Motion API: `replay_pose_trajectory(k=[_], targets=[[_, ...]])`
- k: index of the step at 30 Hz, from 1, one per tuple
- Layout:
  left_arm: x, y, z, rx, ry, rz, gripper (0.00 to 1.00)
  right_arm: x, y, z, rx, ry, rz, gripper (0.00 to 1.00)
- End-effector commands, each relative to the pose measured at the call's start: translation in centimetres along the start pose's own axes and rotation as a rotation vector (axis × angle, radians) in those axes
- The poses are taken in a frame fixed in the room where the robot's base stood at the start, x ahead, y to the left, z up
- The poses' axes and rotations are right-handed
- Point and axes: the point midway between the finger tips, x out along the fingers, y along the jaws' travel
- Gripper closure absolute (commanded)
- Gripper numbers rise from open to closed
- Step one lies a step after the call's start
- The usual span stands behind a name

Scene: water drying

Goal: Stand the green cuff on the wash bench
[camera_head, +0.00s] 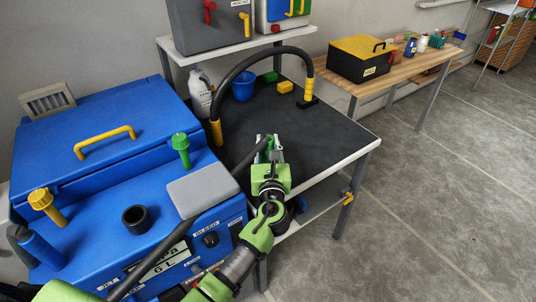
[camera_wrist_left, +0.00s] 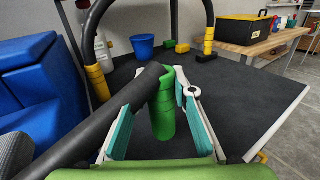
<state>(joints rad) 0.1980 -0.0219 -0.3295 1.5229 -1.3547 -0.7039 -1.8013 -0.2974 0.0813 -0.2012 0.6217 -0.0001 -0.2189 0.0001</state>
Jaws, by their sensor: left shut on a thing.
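The green cuff (camera_wrist_left: 163,118) is a ribbed green cylinder, upright between the teal pads of my left gripper (camera_head: 269,150) in the left wrist view. My left gripper is shut on it. A thick black hose (camera_wrist_left: 100,115) runs from the lower left up to the cuff's top. The wash bench (camera_head: 333,134) has a dark top with a pale edge, and the cuff is over its front part. I cannot tell whether the cuff's lower end touches the top. In the head view the gripper mostly hides the cuff. My right gripper is not in view.
A black hose arch with yellow cuffs (camera_head: 309,89) stands on the bench. Behind are a blue bucket (camera_head: 243,86), a white jug (camera_head: 201,98) and a yellow block (camera_head: 285,87). A blue machine (camera_head: 95,225) adjoins on the left. The bench's right part is clear.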

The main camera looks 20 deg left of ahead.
Motion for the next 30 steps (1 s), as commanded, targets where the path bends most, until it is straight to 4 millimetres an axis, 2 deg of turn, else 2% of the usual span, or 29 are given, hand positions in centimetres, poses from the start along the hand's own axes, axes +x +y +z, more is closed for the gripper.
replay_pose_trajectory(k=[5, 10, 23, 24, 25, 30], targets=[[1.0, -0.1, -1.4, 0.003, 0.0, 0.001, 0.98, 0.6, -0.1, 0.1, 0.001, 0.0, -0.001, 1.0], [0.8, -0.1, -3.7, 0.004, 0.001, 0.001, 0.98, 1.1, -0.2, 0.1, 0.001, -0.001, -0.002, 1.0], [0.8, -0.1, -4.4, 0.001, 0.0, 0.001, 0.98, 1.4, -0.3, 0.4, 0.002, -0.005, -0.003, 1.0], [0.8, -0.1, -4.3, 0.001, 0.0, 0.001, 0.68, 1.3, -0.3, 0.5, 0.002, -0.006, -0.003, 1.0], [0.8, -0.1, -4.3, 0.001, 0.0, 0.001, 0.6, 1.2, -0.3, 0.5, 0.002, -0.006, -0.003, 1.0], [0.8, -0.1, -4.3, 0.001, 0.001, 0.001, 0.59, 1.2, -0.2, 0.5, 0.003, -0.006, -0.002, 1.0]])
